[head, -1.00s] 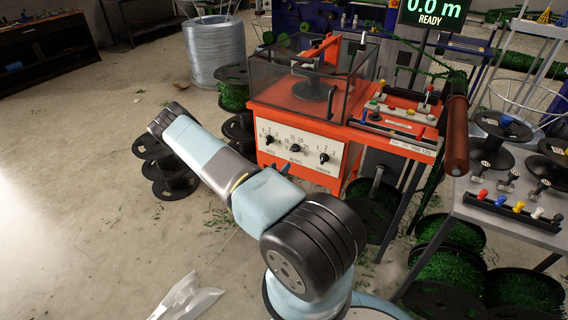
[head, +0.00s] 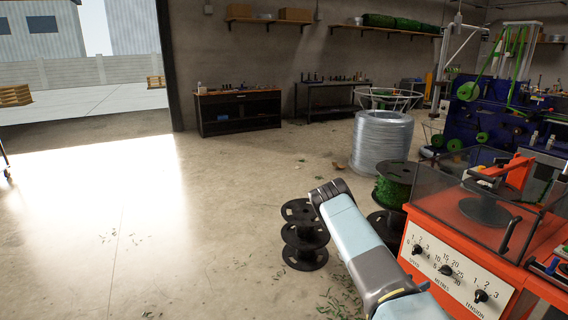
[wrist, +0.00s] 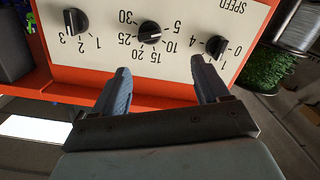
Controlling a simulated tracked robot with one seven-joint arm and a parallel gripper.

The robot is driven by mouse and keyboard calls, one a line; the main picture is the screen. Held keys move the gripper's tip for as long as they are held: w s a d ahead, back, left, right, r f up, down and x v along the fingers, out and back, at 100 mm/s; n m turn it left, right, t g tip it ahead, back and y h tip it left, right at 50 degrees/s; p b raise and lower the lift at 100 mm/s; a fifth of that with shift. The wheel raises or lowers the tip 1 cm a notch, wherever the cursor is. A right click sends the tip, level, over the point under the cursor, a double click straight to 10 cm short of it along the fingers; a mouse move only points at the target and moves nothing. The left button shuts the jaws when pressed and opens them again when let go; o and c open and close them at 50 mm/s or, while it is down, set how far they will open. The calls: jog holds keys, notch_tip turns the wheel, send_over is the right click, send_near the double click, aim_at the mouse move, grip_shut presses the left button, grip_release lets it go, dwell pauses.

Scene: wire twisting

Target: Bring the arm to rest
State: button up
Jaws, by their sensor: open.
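In the wrist view my gripper (wrist: 160,85) is open, its two dark fingers apart with nothing between them. Past the fingertips is the white panel (wrist: 185,25) with three black knobs, upside down in this view; the gripper looks close to it, but contact cannot be told. In the head view my arm (head: 360,240) reaches up from the lower edge beside the orange machine (head: 540,287). My gripper does not show in the head view. The same knob panel (head: 455,268) faces the arm there, with speed, metres and tension knobs.
Stacked empty black spools (head: 304,235) stand left of my arm. A green-wound spool (head: 393,185) and a large coil of wire (head: 380,143) stand behind it. A dark workbench (head: 238,112) is by the wall. The concrete floor at left is open, towards a wide doorway.

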jog(key=w+a+r+m+y, duration=0.1)
jog(key=w+a+r+y, duration=0.35)
jog(key=r, duration=0.35)
jog(key=w+a+r+y, duration=0.3)
jog(key=w+a+r, duration=0.25)
jog(key=r, duration=0.35)
jog(key=s+a+r+n+t+y, duration=0.1)
jog(key=s+a+r+y, duration=0.15)
jog(key=a+r, duration=0.65)
jog(key=s+a+r+n+y, duration=0.2)
jog(key=a+r+y, duration=0.25)
jog(key=r, duration=0.75)
jog(key=s+a+r+n+y, duration=0.1)
jog(key=s+a+r+n, duration=0.1)
jog(key=s+a+r, duration=0.4)
jog(key=s+a+r+n+y, duration=0.2)
jog(key=s+r, duration=0.7)
jog(key=s, duration=0.2)
jog(key=s+r+n+g+h, duration=0.1)
jog(key=s+r+n+g, duration=0.1)
jog(key=s, duration=1.8)
jog(key=shift+s+a+r+n+h, duration=0.35)
jog(key=shift+r+n, duration=0.25)
jog(key=shift+r, duration=0.3)
